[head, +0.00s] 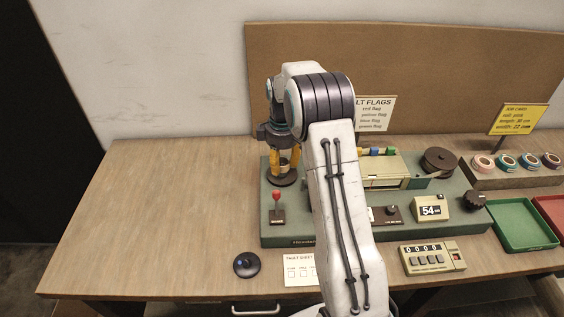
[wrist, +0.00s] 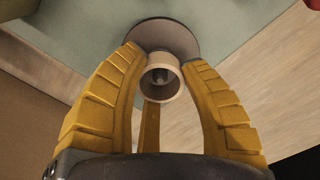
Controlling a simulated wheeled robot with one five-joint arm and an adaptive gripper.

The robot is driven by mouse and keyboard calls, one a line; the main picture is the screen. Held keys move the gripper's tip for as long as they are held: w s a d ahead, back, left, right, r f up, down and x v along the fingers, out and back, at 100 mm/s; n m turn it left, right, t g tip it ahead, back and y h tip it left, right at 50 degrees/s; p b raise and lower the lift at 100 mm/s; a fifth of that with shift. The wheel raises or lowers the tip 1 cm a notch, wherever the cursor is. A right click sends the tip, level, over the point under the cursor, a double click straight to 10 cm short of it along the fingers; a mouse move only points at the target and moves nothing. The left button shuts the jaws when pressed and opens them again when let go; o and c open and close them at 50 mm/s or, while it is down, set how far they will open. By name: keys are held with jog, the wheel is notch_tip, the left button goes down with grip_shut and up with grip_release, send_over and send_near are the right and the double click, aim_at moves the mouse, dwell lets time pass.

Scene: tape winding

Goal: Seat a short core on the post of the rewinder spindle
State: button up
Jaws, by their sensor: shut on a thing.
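My gripper (head: 285,160) has its yellow fingers pointing down over the rewinder spindle (head: 282,179), a dark round plate at the left end of the green machine. In the wrist view the fingertips are shut on a short, pale tan core (wrist: 150,90). The dark spindle plate (wrist: 168,35) shows behind the core. A grey post (wrist: 161,75) shows through the core's opening, roughly lined up with it. I cannot tell how far the post enters the core. In the head view the fingers mostly hide the core and post.
A dark lidded disc (head: 247,264) lies in front. Tape rolls (head: 507,162) and a green tray (head: 522,226) stand right. The table's left side is clear.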

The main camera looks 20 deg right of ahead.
jog(key=shift+f+b, duration=0.55)
jog(key=shift+f, duration=0.35)
jog(key=o, duration=1.2)
jog(key=shift+c, duration=0.2)
jog(key=shift+r, duration=0.1)
jog(key=shift+r+p, duration=2.8)
jog(key=shift+r, duration=0.65)
